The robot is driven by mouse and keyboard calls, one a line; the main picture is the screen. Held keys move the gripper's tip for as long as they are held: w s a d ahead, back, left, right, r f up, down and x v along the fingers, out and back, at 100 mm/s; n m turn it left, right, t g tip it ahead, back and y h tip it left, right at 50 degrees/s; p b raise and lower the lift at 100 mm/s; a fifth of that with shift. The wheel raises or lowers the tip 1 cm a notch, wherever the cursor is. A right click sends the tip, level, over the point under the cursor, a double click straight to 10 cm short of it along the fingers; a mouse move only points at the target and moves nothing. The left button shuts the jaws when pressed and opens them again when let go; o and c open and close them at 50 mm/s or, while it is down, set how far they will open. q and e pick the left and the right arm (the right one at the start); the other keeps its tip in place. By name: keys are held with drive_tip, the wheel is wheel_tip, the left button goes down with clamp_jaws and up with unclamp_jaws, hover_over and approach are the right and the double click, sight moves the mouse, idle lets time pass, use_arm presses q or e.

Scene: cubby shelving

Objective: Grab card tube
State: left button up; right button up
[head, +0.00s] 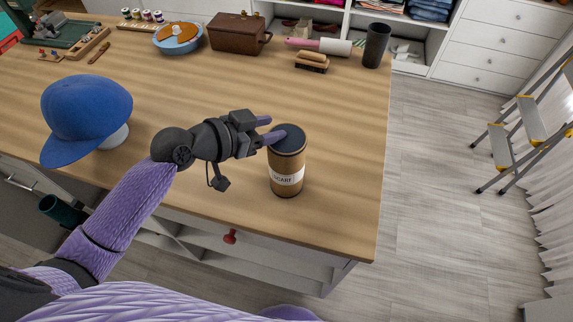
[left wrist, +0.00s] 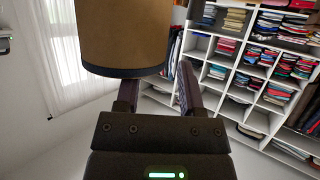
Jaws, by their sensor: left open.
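The card tube (head: 287,160) stands upright near the front right edge of the wooden table. It is brown, with a dark lid, a dark base rim and a white label. My left gripper (head: 271,130) is open, with its fingers at the left of the tube's top, close to the lid. In the left wrist view, the tube (left wrist: 124,30) fills the upper middle, its dark rim facing my gripper (left wrist: 158,88). It hides the end of one finger there. I cannot tell whether the fingers touch it. My right gripper is not in view.
A blue cap (head: 86,115) on a white stand is left of my arm. A brown chest (head: 238,33), a blue bowl (head: 178,42), a brush (head: 311,62) and a dark cup (head: 376,46) stand along the back of the table (head: 215,90). A stepladder (head: 530,120) stands at right.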

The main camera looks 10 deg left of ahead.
use_arm(q)
drive_tip(key=shift+w+d+f, duration=0.2)
drive_tip(key=shift+w+d, duration=0.2)
drive_tip(key=shift+s, duration=0.1)
clamp_jaws()
idle(1.0)
